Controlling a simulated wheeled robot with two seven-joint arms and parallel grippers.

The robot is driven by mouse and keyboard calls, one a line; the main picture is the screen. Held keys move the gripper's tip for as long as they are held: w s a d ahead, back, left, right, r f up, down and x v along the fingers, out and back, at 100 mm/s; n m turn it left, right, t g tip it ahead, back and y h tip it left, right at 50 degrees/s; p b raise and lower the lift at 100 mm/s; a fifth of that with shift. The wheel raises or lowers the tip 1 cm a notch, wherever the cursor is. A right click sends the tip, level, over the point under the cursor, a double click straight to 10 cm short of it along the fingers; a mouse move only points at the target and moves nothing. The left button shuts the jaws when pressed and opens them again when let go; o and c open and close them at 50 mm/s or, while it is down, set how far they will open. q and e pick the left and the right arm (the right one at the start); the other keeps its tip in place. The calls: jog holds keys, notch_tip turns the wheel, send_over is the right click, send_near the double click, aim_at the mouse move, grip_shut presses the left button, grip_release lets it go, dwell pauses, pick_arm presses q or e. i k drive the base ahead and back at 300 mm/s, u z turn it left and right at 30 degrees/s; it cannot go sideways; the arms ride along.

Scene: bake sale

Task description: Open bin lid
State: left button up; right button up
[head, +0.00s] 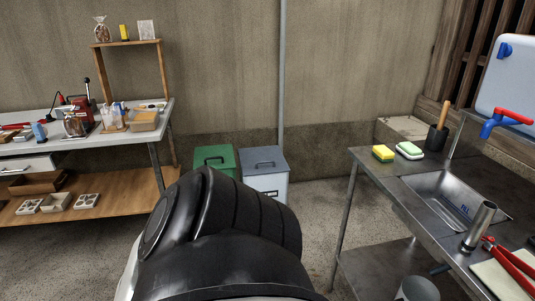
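A green bin (227,168) stands by the back wall, with a green lid (214,157) lying shut on top. A white bin (268,187) stands to its right, with a blue-grey lid (264,160) that also looks shut. Each lid has a dark handle. The lower part of the green bin is hidden by a black part of my own body in the foreground. Neither of my grippers shows in the head view.
A white workbench (60,143) with tools and packages stands on the left, over a wooden shelf (118,189). A metal sink counter (386,185) with sponges (409,150) is on the right. A pipe (282,75) rises behind the bins. Bare floor (315,205) lies between bins and counter.

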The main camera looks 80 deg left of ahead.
aim_at(214, 153)
jog(key=u, duration=2.95)
jog(key=i, duration=2.9)
jog(key=u, duration=0.6)
